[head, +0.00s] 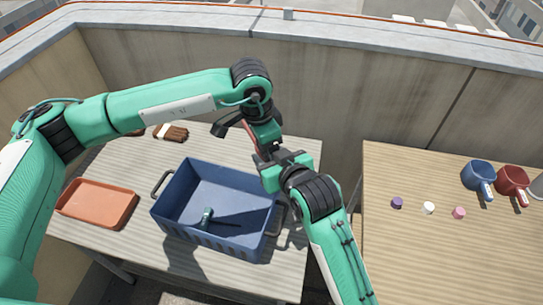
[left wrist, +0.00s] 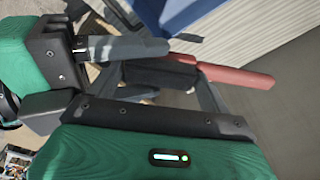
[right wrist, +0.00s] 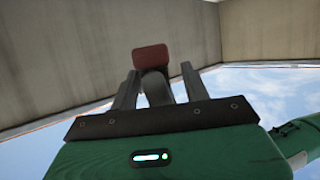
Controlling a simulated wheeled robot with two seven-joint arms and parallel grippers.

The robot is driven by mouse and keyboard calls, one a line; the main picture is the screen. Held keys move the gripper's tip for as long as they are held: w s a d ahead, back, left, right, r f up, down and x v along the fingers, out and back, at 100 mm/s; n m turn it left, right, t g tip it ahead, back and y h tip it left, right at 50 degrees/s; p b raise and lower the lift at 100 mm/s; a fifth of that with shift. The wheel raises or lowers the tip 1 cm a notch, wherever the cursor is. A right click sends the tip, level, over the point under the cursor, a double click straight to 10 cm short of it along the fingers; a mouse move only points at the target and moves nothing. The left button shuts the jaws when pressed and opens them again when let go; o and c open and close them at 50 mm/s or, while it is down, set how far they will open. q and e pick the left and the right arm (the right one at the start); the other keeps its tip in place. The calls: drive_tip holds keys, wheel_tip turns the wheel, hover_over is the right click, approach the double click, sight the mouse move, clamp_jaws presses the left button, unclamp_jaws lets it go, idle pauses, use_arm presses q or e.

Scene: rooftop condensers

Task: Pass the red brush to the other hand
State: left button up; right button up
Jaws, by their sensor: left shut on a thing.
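The red brush (left wrist: 235,76) is held in the air above the back right of the blue crate; its red part also shows in the head view (head: 247,131). My left gripper (head: 258,146) is shut on the brush, with the red part sticking out to the right in the left wrist view. My right gripper (head: 268,163) is close beside it. In the right wrist view, its two fingers (right wrist: 157,80) are apart, with the brush's red end (right wrist: 151,57) and a grey piece between or just beyond them. I cannot tell whether they touch the brush.
The blue crate (head: 172,222) on the left table holds a green-handled tool (head: 206,217). An orange tray (head: 97,203) lies left, brown gloves (head: 170,132) behind. Walls stand behind.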

drive_tip(key=c, duration=0.7)
use_arm(q)
drive_tip(key=o, duration=0.9)
use_arm(e)
drive_tip(key=shift+c, duration=0.4)
use_arm(q)
drive_tip(key=shift+s, duration=0.1)
